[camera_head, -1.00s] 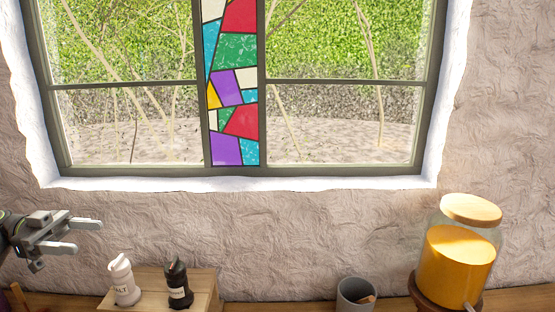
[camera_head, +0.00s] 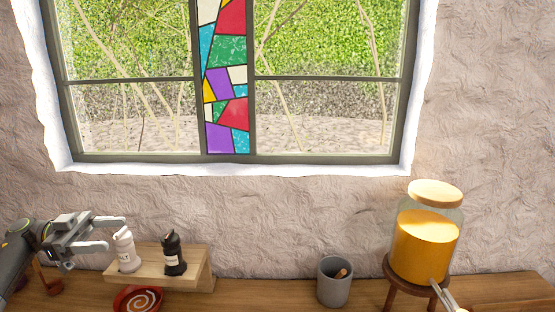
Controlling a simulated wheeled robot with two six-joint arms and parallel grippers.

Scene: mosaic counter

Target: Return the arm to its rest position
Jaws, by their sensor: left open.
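My left gripper (camera_head: 108,234) comes in from the left edge of the head view. Its fingers are open and point right, with nothing seen between them. The fingertips show in front of or beside the white salt shaker (camera_head: 126,252); I cannot tell whether they touch it. The salt shaker stands upright on a small wooden stand (camera_head: 201,274). A black shaker (camera_head: 174,255) stands upright to its right on the same stand.
A red bowl with a white spiral (camera_head: 138,300) sits in front of the stand. A grey cup (camera_head: 335,283) stands right of centre. A jar of orange liquid (camera_head: 424,240) stands on a brown stool-like stand (camera_head: 388,268). The wooden counter (camera_head: 265,292) is clear between stand and cup.

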